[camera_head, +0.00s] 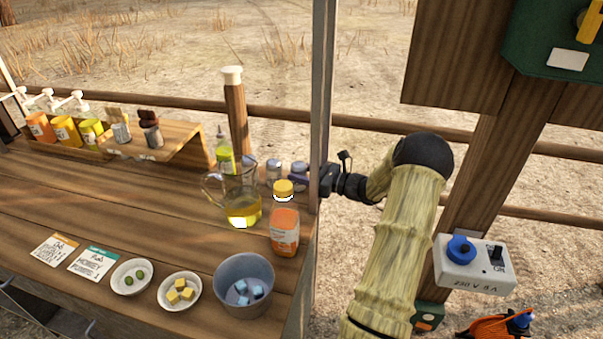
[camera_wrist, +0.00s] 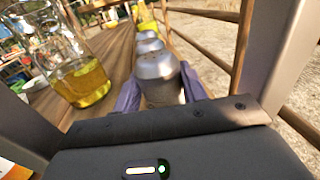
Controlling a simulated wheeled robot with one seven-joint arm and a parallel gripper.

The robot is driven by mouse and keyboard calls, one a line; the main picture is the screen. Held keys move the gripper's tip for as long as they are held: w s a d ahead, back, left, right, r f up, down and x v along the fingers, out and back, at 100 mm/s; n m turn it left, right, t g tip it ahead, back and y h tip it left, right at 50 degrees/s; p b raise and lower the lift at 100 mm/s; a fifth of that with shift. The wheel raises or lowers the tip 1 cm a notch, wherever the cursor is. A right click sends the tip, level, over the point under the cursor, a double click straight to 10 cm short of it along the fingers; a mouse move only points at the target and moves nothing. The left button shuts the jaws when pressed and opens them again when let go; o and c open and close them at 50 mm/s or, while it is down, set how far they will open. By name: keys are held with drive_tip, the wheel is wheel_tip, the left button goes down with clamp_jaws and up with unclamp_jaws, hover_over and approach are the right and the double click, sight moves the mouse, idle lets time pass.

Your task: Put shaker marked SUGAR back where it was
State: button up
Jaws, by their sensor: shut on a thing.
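My gripper (camera_wrist: 162,98) is shut on a shaker (camera_wrist: 158,72) with a domed metal top, its fingers on either side of it. In the head view this shaker (camera_head: 299,168) shows beside the post, with my gripper (camera_head: 298,181) around its lower part. Its label is not readable, so I cannot tell whether it says SUGAR. Its base is hidden, and I cannot tell if it touches the counter.
A glass jug of yellow liquid (camera_head: 243,208) and an orange bottle with yellow cap (camera_head: 285,235) stand close by. A grey post (camera_head: 323,100) rises beside my gripper. A grey bowl (camera_head: 243,305) and small dishes sit in front. The counter's left middle is clear.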

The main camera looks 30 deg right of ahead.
drive_tip(key=shift+f, duration=0.15)
drive_tip(key=o, duration=1)
drive_tip(key=shift+s+d, duration=0.15)
drive_tip(key=shift+s, duration=0.05)
drive_tip(key=v, duration=1.1)
drive_tip(key=shift+s, duration=0.25)
drive_tip(key=shift+d+r, duration=0.1)
drive_tip(key=shift+r, duration=0.15)
